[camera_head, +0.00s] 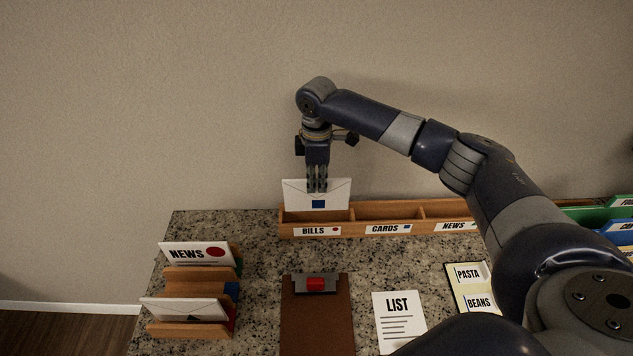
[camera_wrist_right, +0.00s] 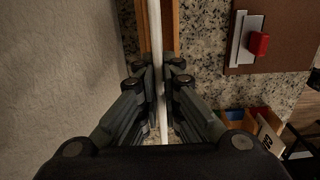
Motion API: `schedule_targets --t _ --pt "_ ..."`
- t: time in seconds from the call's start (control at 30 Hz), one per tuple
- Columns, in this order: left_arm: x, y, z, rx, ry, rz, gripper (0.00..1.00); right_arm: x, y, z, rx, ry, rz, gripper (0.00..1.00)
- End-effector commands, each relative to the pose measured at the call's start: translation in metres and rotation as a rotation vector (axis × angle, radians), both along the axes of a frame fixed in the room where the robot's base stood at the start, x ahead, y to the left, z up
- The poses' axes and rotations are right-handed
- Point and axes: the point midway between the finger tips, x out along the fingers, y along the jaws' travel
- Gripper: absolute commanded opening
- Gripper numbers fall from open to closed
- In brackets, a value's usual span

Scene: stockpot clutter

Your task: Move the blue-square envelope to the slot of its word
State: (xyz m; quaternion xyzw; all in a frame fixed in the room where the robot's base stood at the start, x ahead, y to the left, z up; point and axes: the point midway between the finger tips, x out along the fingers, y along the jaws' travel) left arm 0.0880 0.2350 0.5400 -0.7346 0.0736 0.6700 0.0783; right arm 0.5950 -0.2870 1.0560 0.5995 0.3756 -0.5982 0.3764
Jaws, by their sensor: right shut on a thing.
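The blue-square envelope (camera_head: 296,196) is white with a blue square on its face. My right gripper (camera_head: 317,190) is shut on its top edge and holds it upright at the left end of the wooden slot box (camera_head: 390,228), at the BILLS slot. I cannot tell whether its lower edge is inside the slot. The BILLS label (camera_head: 313,231) has a red dot, the CARDS label (camera_head: 387,229) a blue square; the NEWS label (camera_head: 454,226) is further right. In the right wrist view the envelope (camera_wrist_right: 155,35) is edge-on between the fingers.
A wooden stepped rack (camera_head: 195,275) at the left holds a NEWS sign (camera_head: 192,253) with a red dot and a white envelope (camera_head: 183,309). A brown clipboard (camera_head: 317,325), a LIST sheet (camera_head: 399,325) and a PASTA/BEANS card (camera_head: 470,288) lie on the counter. My right arm covers the slot box's right part.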

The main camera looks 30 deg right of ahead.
Motion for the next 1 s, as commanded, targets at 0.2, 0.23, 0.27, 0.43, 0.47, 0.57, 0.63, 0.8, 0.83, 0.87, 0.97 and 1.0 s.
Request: schedule_targets --t 0.2,0.23,0.27,0.43,0.47,0.57,0.63,0.8,0.83,0.87,0.97,1.0 --pt "0.0 0.0 -0.022 0.0 0.0 -0.001 0.4 0.0 0.0 -0.021 0.0 0.001 0.0 0.0" --pt "0.0 0.0 -0.022 0.0 0.0 -0.001 0.4 -0.001 0.0 -0.024 -0.001 0.003 0.0 0.0" --pt "0.0 0.0 -0.022 -0.001 0.0 -0.001 0.4 -0.001 0.0 -0.026 0.0 0.002 0.0 0.0" --pt "0.0 0.0 -0.026 -0.001 0.0 -0.001 0.4 -0.001 0.001 -0.044 0.001 0.002 -0.001 0.0" --pt "0.0 0.0 -0.027 -0.001 0.0 -0.001 0.4 0.0 0.0 -0.047 0.001 0.002 0.0 0.0" --pt "0.0 0.0 -0.03 -0.001 0.0 -0.001 0.4 0.0 0.0 -0.056 0.0 0.001 0.0 0.0" --pt "0.0 0.0 -0.031 -0.001 0.0 -0.001 0.4 0.0 0.0 -0.061 0.001 0.002 0.0 0.0" --pt "0.0 0.0 -0.032 -0.001 0.0 -0.001 0.4 0.0 0.0 -0.067 0.0 0.001 -0.001 0.0" --pt "0.0 -0.001 -0.032 -0.001 0.0 -0.001 0.4 0.0 0.0 -0.068 0.0 0.001 -0.001 0.0" --pt "0.0 0.0 -0.032 -0.001 0.0 -0.001 0.4 0.0 0.0 -0.068 0.0 0.0 -0.001 0.0" --pt "0.0 0.0 -0.032 -0.001 0.0 -0.001 0.4 0.0 0.0 -0.068 0.0 0.0 0.0 0.0" --pt "0.0 0.0 -0.032 -0.001 0.0 -0.001 0.4 0.0 0.0 -0.068 0.0 0.0 -0.001 0.0"
